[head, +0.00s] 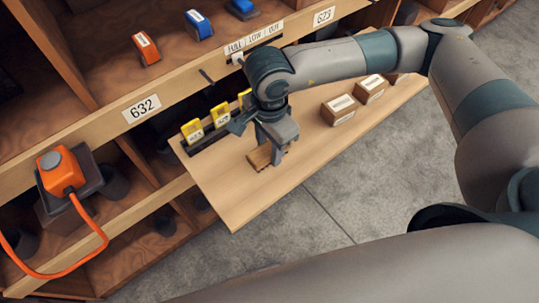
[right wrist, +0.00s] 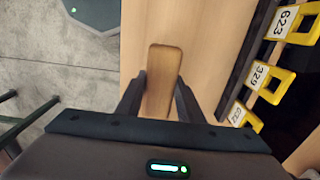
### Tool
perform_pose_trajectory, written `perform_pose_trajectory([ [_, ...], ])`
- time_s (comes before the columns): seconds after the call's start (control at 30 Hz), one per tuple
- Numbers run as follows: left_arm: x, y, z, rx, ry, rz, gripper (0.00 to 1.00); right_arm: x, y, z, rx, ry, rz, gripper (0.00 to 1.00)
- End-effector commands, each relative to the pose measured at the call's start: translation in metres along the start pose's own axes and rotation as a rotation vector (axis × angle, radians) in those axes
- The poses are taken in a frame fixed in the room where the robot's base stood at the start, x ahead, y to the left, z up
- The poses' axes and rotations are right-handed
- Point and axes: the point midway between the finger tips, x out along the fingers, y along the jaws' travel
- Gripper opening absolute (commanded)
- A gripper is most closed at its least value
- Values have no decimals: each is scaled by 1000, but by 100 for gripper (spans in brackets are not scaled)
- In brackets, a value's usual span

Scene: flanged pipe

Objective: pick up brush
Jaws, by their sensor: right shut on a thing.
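The brush (head: 260,157) shows as a brown wooden block on the light wooden board, under my right gripper (head: 271,146). In the right wrist view the brush (right wrist: 162,75) is a long wooden piece with a rounded end, lying between the two dark fingers of my right gripper (right wrist: 160,95). The fingers are shut on it. Its bristles are hidden, and I cannot tell whether it touches the board. My left gripper is not in view.
Two small labelled boxes (head: 339,109) stand on the board (head: 235,200), right of my gripper. Yellow numbered tags (head: 192,130) line its shelf-side edge. An orange device with a cable (head: 61,171) sits at the left. The near part of the board is clear.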

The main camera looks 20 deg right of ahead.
Motion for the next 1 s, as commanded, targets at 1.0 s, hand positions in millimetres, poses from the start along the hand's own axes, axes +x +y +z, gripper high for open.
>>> perform_pose_trajectory([
  [1.0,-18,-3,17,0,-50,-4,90,-65,86,-43,3,-2,4,3],
])
